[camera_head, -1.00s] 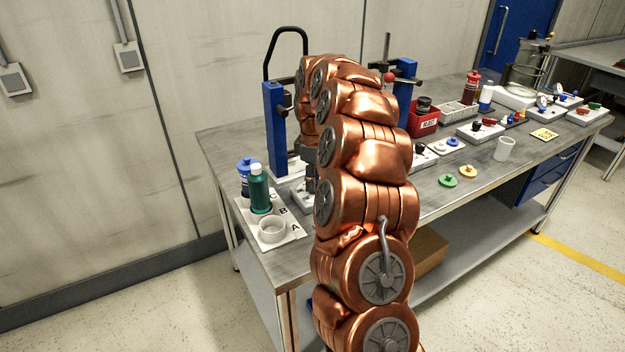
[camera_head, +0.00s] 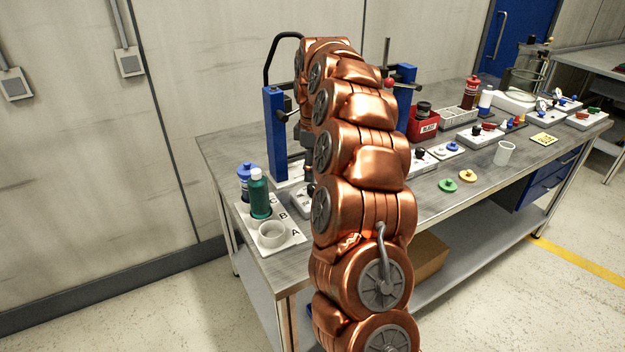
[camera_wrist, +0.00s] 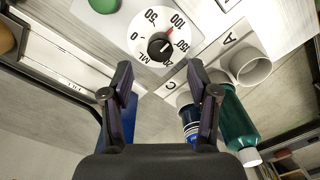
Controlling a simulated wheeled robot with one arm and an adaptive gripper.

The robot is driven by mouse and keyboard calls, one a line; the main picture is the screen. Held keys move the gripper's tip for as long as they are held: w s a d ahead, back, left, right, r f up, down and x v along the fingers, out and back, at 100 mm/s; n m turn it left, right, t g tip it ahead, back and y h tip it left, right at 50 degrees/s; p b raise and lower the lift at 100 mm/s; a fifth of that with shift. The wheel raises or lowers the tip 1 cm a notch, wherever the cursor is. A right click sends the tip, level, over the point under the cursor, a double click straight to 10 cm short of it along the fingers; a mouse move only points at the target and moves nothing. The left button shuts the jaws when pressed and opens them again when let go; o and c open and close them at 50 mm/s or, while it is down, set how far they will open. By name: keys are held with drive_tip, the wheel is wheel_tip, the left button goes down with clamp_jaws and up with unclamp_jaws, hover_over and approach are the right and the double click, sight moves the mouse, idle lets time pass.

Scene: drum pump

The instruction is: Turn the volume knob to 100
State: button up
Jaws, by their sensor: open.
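The volume dial (camera_wrist: 138,38) is a white round face with numbers from 0 through 50, 100 and 150 to 200 and ML, in the wrist view. Its black knob (camera_wrist: 160,47) sits at the middle. A red mark at the knob's edge points close to the 100. My gripper (camera_wrist: 160,72) is open and empty. Its two dark fingers are on either side of the dial's lower part in the picture, and the knob shows beyond the gap between them, apart from both.
A green button (camera_wrist: 104,4) is beside the dial. A blue post (camera_head: 275,130) stands close to my arm. Other panels line the bench to the right.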

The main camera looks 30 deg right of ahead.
sight(313, 185)
wheel_tip(313, 185, up, 7)
drive_tip(key=shift+f, duration=0.15)
drive_tip(key=shift+w, duration=0.1)
idle(0.7)
